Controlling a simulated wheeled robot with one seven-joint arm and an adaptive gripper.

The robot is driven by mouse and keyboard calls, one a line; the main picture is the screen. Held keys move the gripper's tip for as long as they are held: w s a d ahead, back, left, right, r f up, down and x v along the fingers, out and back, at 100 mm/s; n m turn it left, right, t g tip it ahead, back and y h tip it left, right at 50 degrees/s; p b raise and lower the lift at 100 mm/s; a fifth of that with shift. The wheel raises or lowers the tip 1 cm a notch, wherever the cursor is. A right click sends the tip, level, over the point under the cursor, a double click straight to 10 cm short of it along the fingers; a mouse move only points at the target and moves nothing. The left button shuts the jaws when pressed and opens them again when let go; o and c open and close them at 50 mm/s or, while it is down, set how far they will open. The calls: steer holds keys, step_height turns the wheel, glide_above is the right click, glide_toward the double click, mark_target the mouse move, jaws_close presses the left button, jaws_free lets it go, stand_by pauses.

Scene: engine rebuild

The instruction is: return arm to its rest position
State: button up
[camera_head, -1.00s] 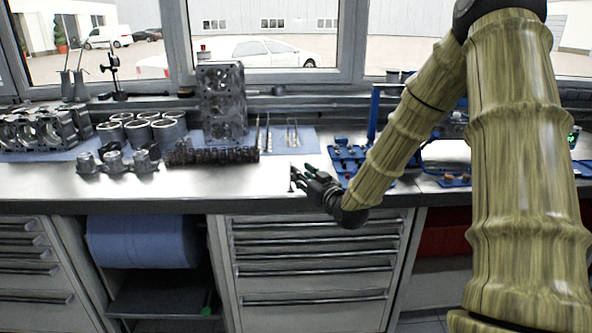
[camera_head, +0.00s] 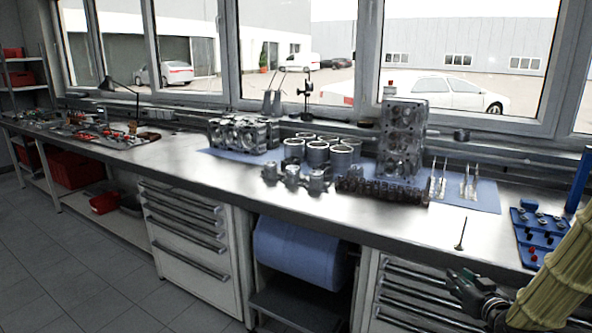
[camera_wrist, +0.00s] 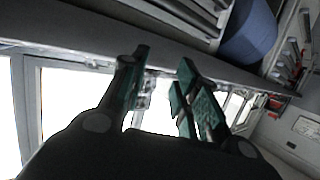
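My gripper (camera_head: 462,281) is at the lower right of the head view, by the bench's front edge and in front of the drawers. My patterned arm enters from the right edge. In the wrist view my gripper (camera_wrist: 157,78) has its dark green-padded fingers spread apart with nothing held between them. A thin valve-like part (camera_head: 461,235) stands almost upright on the bench top near the front edge, apart from the fingers.
The bench (camera_head: 215,180) carries an engine block (camera_head: 244,134), cylinder liners (camera_head: 317,153), pistons (camera_head: 292,177), an upright cylinder head (camera_head: 402,140) and a blue tray (camera_head: 537,238). A blue roll (camera_head: 299,252) hangs below. Floor (camera_head: 70,260) at left is clear.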

steer(key=s+a+f+g+p, duration=0.1)
steer(key=s+a+f+g, duration=0.3)
steer(key=s+a+f, duration=0.35)
steer(key=s+a+f+g+y+p, duration=0.1)
steer(key=s+a+f+g, duration=0.25)
steer(key=s+f, duration=0.65)
steer(key=s+a+f+g+p, duration=0.1)
steer(key=s+a+f+g, duration=0.2)
steer(key=s+a+f, duration=0.6)
steer(key=s+a+f+g, duration=0.1)
steer(key=s+f+g, duration=0.3)
steer(key=s, duration=0.9)
step_height(320, 180, down, 2)
steer(key=shift+a+f+p, duration=0.2)
steer(key=shift+a+p, duration=0.2)
steer(key=shift+c, duration=0.4)
